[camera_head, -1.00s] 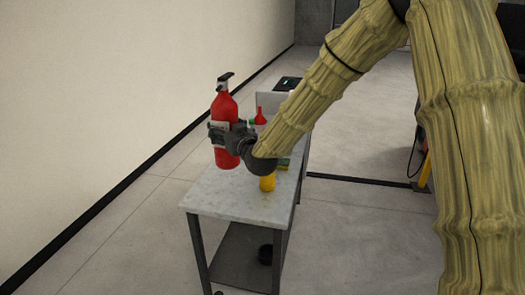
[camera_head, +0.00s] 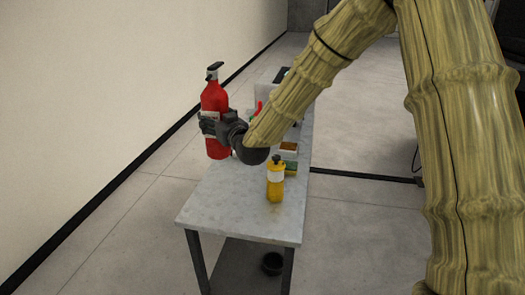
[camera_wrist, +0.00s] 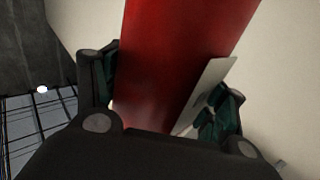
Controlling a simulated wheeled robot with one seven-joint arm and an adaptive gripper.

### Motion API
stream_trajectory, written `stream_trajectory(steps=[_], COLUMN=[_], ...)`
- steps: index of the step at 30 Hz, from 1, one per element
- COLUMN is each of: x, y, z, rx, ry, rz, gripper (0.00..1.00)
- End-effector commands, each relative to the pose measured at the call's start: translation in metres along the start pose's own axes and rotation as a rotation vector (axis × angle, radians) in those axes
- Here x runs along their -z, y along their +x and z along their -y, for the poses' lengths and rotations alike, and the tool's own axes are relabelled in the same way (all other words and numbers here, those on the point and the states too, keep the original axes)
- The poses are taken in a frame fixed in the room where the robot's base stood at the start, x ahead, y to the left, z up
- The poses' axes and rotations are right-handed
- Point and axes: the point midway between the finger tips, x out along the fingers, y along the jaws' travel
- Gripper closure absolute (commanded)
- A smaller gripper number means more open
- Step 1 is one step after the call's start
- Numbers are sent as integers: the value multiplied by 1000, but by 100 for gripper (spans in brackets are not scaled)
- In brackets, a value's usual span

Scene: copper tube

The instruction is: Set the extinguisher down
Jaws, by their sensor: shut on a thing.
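The red extinguisher (camera_head: 216,98) with a black top is upright at the left edge of the grey table (camera_head: 225,200) in the head view. My gripper (camera_head: 212,124) is shut around its body from the right. In the wrist view the red body (camera_wrist: 175,60) fills the middle between the two fingers, with a pale label beside the right finger. Whether the extinguisher's base touches the tabletop or hangs just beyond its left edge, I cannot tell.
A yellow bottle (camera_head: 275,181) stands on the table to the right of my gripper. A small box (camera_head: 289,149) and other items stand behind it, partly hidden by my arm. The front of the tabletop is clear. A white wall runs along the left.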

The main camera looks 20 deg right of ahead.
Motion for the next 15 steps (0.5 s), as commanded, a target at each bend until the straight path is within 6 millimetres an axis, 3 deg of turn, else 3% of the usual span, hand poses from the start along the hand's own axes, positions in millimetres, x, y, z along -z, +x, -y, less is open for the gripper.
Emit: stream_trajectory(steps=[15], x=[-46], y=[0], z=[-1], rx=[-1], ry=[0], rz=[-2], gripper=[100])
